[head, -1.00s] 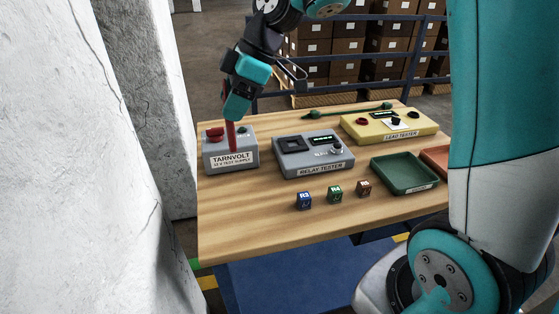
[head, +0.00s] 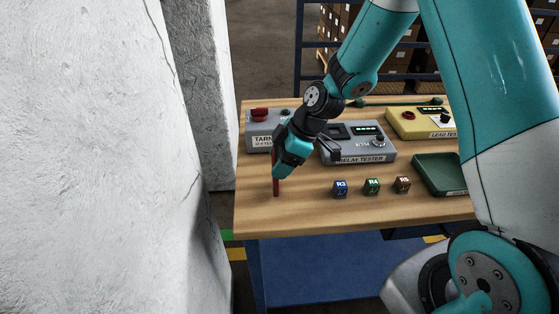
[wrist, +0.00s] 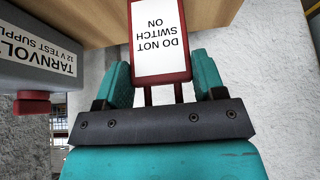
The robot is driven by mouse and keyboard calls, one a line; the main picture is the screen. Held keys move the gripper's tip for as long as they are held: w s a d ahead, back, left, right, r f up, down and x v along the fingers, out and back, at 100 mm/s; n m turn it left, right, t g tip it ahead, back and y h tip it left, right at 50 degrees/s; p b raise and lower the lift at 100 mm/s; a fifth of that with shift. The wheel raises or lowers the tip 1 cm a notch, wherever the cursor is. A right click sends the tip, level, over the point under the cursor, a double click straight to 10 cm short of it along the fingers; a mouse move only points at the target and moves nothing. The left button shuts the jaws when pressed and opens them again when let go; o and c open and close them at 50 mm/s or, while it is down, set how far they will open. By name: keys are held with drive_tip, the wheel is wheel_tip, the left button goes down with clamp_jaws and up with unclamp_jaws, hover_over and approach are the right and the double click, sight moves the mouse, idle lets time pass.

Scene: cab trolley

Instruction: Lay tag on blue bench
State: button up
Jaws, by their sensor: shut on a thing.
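The tag (wrist: 160,45) is a white plate in a red frame, reading "DO NOT SWITCH ON". My gripper (wrist: 163,85) is shut on its red lower part, with a teal finger on each side. In the head view the tag (head: 276,183) is seen nearly edge-on as an upright red strip below my gripper (head: 284,168). It is over the front left of the bench's wooden top (head: 300,212); I cannot tell whether it touches. The bench has a blue lower frame (head: 320,272).
The grey TARNVOLT supply (head: 257,130) with a red knob stands behind the tag. The front-left top is bare.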

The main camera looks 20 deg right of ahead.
drive_tip(key=shift+f, duration=0.35)
drive_tip(key=shift+f, duration=0.2)
drive_tip(key=o, duration=0.9)
drive_tip(key=shift+r, duration=0.1)
drive_tip(key=shift+r, duration=0.1)
